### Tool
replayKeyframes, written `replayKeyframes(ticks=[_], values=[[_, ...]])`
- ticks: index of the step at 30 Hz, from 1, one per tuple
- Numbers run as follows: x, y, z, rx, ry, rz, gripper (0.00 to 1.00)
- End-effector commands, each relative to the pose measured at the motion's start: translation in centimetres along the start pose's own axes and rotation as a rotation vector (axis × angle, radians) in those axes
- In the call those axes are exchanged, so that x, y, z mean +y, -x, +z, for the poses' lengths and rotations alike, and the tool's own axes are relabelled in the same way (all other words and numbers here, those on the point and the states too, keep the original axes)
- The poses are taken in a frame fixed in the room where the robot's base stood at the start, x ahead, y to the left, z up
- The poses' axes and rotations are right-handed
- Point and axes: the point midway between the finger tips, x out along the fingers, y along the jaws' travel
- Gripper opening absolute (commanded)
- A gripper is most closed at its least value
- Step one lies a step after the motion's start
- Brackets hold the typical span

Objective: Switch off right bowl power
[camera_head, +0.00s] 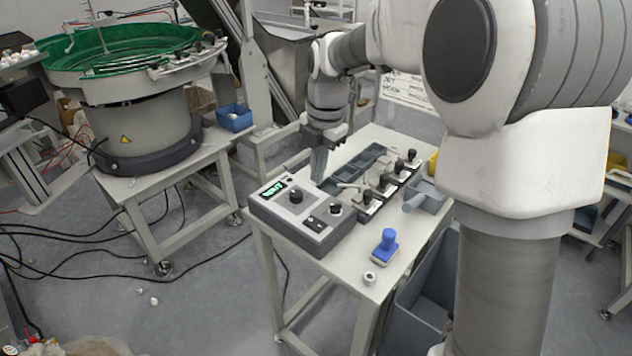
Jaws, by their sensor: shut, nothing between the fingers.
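A grey control box (278,224) sits on the near left end of the white table. It has a lit green display, two black knobs (295,196) and a small dark switch (314,224) on its front right part. The switch's position is too small to read. My gripper (318,181) points down just behind the box's far edge, shut and empty. Whether it touches the box cannot be told. One feeder bowl (110,47), green inside, stands on a grey drum at the left; no second bowl is clearly in view.
A row of black-knobbed toggle clamps (383,181) and dark trays (362,160) lie right of my gripper. A grey bin (420,300) is below the right edge.

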Motion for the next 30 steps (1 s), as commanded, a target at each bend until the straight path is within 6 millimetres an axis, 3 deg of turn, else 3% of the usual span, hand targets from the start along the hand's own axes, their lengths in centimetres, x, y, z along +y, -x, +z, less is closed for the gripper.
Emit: replayKeyframes(ticks=[9,15,21,30], values=[[-0.1,-7.2,-0.1,0.003,0.001,-0.004,0.00],[-0.1,-10.4,-0.1,0.002,0.000,-0.002,0.00],[0.0,-11.9,-0.1,0.001,0.000,-0.001,0.00],[0.0,-12.0,0.0,0.000,0.000,0.000,0.00]])
